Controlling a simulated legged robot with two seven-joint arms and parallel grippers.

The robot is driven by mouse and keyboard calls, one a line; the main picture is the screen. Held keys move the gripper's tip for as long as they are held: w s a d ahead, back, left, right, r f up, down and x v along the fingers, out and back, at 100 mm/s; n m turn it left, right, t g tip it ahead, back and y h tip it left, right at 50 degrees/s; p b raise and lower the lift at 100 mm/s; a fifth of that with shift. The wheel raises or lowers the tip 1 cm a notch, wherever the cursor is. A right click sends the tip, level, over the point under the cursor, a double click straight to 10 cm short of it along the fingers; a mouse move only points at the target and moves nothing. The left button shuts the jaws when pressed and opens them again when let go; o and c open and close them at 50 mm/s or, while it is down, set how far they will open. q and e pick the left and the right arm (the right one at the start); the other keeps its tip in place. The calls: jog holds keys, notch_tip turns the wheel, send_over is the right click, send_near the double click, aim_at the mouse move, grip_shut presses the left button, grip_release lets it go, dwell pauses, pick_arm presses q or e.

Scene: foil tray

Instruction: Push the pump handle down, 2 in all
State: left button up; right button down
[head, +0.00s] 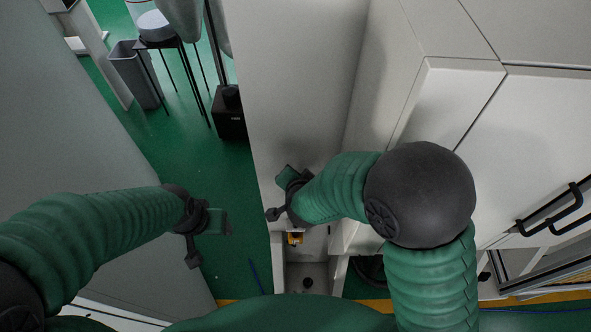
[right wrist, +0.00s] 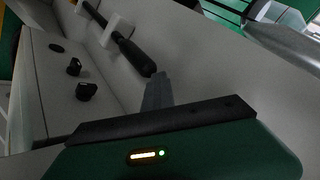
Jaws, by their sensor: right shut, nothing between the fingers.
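The black pump handle (right wrist: 130,50) shows in the right wrist view, a bar slanting down from a white bracket on a pale grey panel. I cannot make it out in the head view, where my right arm covers that area. My right gripper (right wrist: 157,80) is shut and empty. Its fingertips appear close to the lower end of the handle; I cannot tell whether they touch. In the head view my right gripper (head: 284,193) is by the front of the pale cabinet. My left gripper (head: 214,224) hangs over the green floor, its jaw opening unclear.
Black knobs (right wrist: 86,90) stand on the panel left of the handle. Pale cabinets (head: 440,95) fill the right, with a black door handle (head: 550,210). A grey panel (head: 60,130) stands at left. A grey bin (head: 135,75) and a stool (head: 165,42) stand far off.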

jog(key=shift+r+p, duration=2.75)
jog(key=shift+r, duration=0.2)
jog(key=shift+r, duration=0.1)
notch_tip(320, 180, up, 5)
jog(key=p, duration=0.4)
jog(key=shift+p, duration=0.4)
jog(key=shift+w, duration=0.1)
